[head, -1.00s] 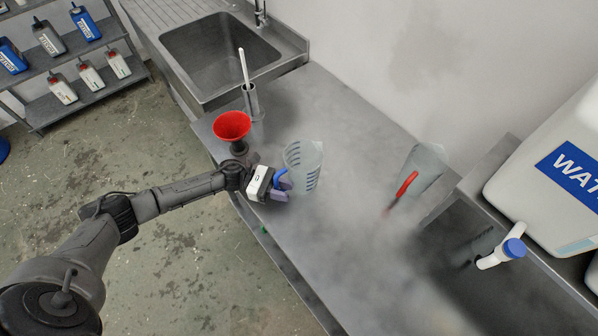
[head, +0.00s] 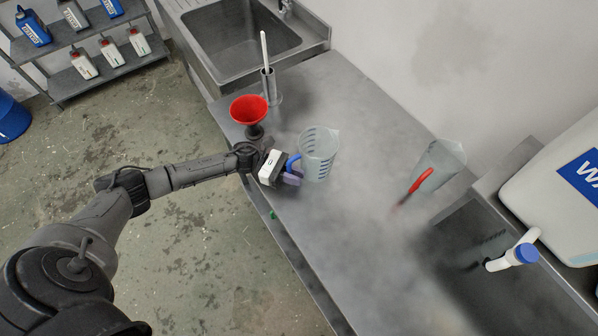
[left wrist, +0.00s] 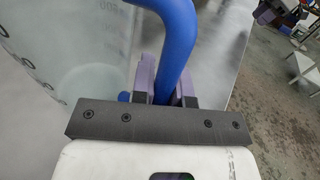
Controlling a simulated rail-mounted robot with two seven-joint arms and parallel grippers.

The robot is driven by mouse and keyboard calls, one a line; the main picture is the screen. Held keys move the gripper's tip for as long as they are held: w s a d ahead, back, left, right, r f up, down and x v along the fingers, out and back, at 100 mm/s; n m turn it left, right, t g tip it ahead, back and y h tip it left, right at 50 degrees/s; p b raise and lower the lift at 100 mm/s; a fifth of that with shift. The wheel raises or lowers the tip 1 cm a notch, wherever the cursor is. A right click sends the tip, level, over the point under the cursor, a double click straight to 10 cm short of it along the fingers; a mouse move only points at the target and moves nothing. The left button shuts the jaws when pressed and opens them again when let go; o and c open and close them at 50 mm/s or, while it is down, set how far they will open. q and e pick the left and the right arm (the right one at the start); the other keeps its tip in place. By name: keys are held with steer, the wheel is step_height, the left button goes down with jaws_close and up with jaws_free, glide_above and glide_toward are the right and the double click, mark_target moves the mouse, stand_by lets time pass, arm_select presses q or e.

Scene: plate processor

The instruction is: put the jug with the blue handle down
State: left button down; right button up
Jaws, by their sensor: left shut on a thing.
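The clear jug with the blue handle (head: 318,157) is upright at the steel counter, right of the red funnel. Whether its base touches the counter cannot be told. My left gripper (head: 290,170) is shut on its blue handle (head: 293,161). In the left wrist view the purple fingers (left wrist: 163,80) stand on both sides of the blue handle (left wrist: 176,40), with the jug's marked wall (left wrist: 75,50) to the left. My right gripper is not in view.
A red funnel (head: 249,109) and a holder with a white-handled tool (head: 267,80) stand behind the jug. A clear jug with a red handle (head: 437,165) is to the right. A water tank (head: 550,200) with a blue-capped tap (head: 522,254) is further right. Counter (head: 345,235) in front is clear and misty.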

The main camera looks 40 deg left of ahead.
arm_select(q)
steer(key=s+d+r, duration=0.1)
steer(key=s+r, duration=0.9)
steer(key=s, duration=0.1)
steer(key=shift+s+d+r+p, duration=0.25)
steer(key=shift+r+p, duration=0.05)
steer(key=shift+p, duration=0.1)
steer(key=shift+d, duration=0.15)
